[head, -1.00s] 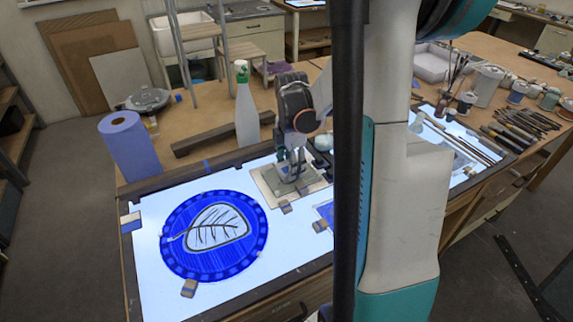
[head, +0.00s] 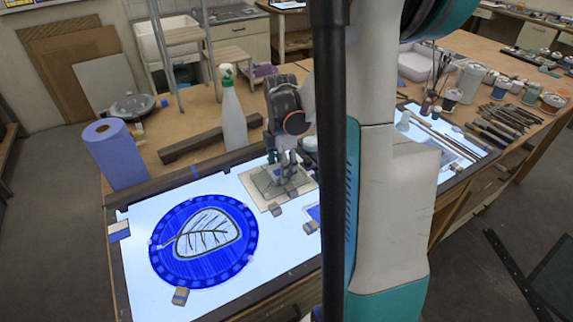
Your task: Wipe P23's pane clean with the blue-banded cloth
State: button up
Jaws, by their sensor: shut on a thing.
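My gripper (head: 284,172) points down over a small square pane (head: 256,176) with a greyish-beige surface, at the back right of the lit table. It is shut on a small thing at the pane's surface. The fingers hide most of that thing, and I cannot make out a blue band on it. A small tag block (head: 275,210) sits at the pane's front edge; its writing is too small to read, so I cannot confirm P23.
A round blue glass piece with a leaf (head: 204,240) lies on the light table (head: 140,290). A spray bottle (head: 232,115), a dark wooden bar (head: 195,145) and a blue paper roll (head: 115,155) stand or lie behind. Another blue piece (head: 313,213) is partly hidden by my arm.

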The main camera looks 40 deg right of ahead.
aim_at(272, 172)
jog(key=shift+w+a+f, duration=0.1)
jog(key=shift+w+a, duration=0.1)
jog(key=shift+a, duration=0.6)
jog(key=shift+w+a, duration=0.15)
jog(key=shift+a, duration=0.6)
jog(key=shift+r+p, duration=1.7)
jog(key=shift+r, duration=0.85)
jog(key=shift+f, duration=0.1)
